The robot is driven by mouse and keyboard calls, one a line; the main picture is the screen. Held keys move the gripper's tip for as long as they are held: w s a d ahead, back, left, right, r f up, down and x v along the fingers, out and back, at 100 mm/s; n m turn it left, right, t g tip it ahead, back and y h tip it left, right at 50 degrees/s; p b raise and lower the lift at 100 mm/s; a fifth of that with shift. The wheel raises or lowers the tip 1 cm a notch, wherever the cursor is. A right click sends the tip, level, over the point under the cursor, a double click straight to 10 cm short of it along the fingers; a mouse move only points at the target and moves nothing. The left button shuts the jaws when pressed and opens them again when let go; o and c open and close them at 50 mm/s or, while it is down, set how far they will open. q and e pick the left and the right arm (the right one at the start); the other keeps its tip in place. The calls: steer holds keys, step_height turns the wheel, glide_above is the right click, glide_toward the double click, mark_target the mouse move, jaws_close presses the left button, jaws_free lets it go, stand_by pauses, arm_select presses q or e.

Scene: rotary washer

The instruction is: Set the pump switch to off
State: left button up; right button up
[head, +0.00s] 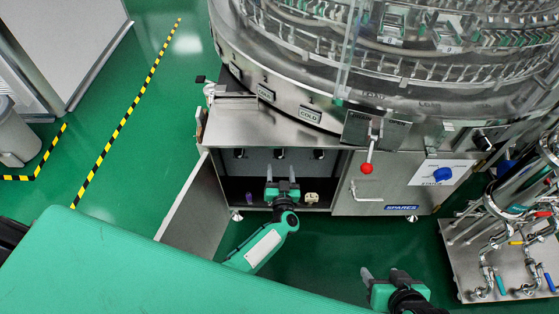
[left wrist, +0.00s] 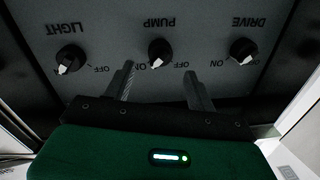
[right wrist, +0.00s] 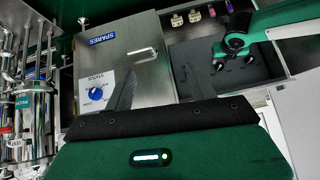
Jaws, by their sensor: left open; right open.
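The pump switch is a black knob with a white pointer, (left wrist: 161,51) under an upside-down PUMP label in the left wrist view. Its pointer tilts to the lower left, toward the ON mark; OFF is at its lower right. In the head view it is the middle knob (head: 279,153) on the back panel inside the open cabinet. My left gripper (left wrist: 158,70) is open and empty, reaching into the cabinet in front of the pump switch; its fingertips straddle the knob's line, apart from it. My right gripper (head: 382,271) is open and empty, outside and low in front of the machine.
The light knob (left wrist: 68,60) and drive knob (left wrist: 243,51) flank the pump switch. The open cabinet door (head: 197,215) stands at the left. Small objects, one cream (head: 311,198), lie on the cabinet floor. A closed SPARES door (head: 375,190) is at the right.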

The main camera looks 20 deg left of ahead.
mark_target(279, 158)
arm_select(q)
steer(key=b+x, duration=0.1)
steer(key=x, duration=0.3)
steer(key=shift+w+f, duration=0.1)
steer(key=shift+w, duration=0.05)
steer(key=shift+w+a, duration=0.3)
steer(key=shift+w, duration=0.35)
arm_select(e)
steer(key=shift+w+a+f+t+y, duration=0.1)
steer(key=shift+w+a+t+y, duration=0.15)
steer(key=shift+a, duration=0.25)
steer(key=shift+w+a+r+t+y, duration=0.1)
steer(key=shift+w+a+t+y, duration=0.1)
steer(key=shift+a+t, duration=0.2)
steer(key=shift+w+a+f+t+y, duration=0.15)
steer(key=shift+w+a+t, duration=0.1)
steer(key=shift+a, duration=0.3)
arm_select(q)
steer(key=c, duration=1)
